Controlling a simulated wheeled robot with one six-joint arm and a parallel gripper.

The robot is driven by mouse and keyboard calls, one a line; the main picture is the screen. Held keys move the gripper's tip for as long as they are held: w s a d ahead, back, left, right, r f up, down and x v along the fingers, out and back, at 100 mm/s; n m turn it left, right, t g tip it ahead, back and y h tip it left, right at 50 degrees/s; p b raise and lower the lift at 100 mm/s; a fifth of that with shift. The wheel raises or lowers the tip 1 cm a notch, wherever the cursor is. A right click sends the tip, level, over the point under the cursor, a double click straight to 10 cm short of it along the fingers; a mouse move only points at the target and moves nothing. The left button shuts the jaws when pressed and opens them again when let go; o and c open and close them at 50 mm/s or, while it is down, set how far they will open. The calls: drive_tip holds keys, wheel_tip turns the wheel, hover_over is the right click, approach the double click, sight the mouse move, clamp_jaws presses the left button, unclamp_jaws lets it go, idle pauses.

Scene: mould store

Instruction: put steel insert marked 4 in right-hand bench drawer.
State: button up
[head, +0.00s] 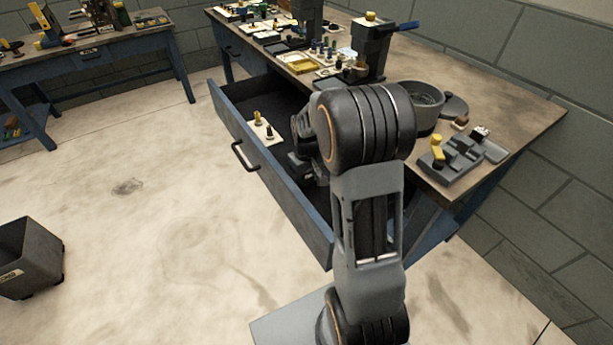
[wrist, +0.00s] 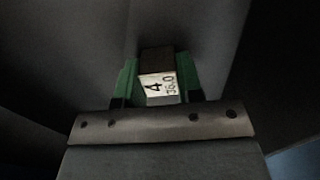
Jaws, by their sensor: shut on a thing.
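The steel insert marked 4 (wrist: 157,88) shows in the wrist view as a dark block with a white label reading "4" and "36.0". My gripper (wrist: 157,80) is shut on it, with a green finger on each side. In the head view my arm hides the insert and most of the gripper. The bench drawer (head: 283,180) is pulled open, and my gripper end is over or inside its right part; I cannot tell whether the insert touches the drawer floor. A white card with small yellow and dark pieces (head: 262,128) lies in the drawer's left part.
The bench top (head: 520,110) carries a vise-like grey fixture (head: 452,160), a round bowl (head: 425,100), a dark press (head: 372,45) and several small parts. A grey bin (head: 28,258) stands on the floor at left. The floor in front of the drawer is clear.

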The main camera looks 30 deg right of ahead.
drive_tip(key=shift+f, duration=0.15)
drive_tip(key=o, duration=1.1)
drive_tip(key=shift+c, duration=0.2)
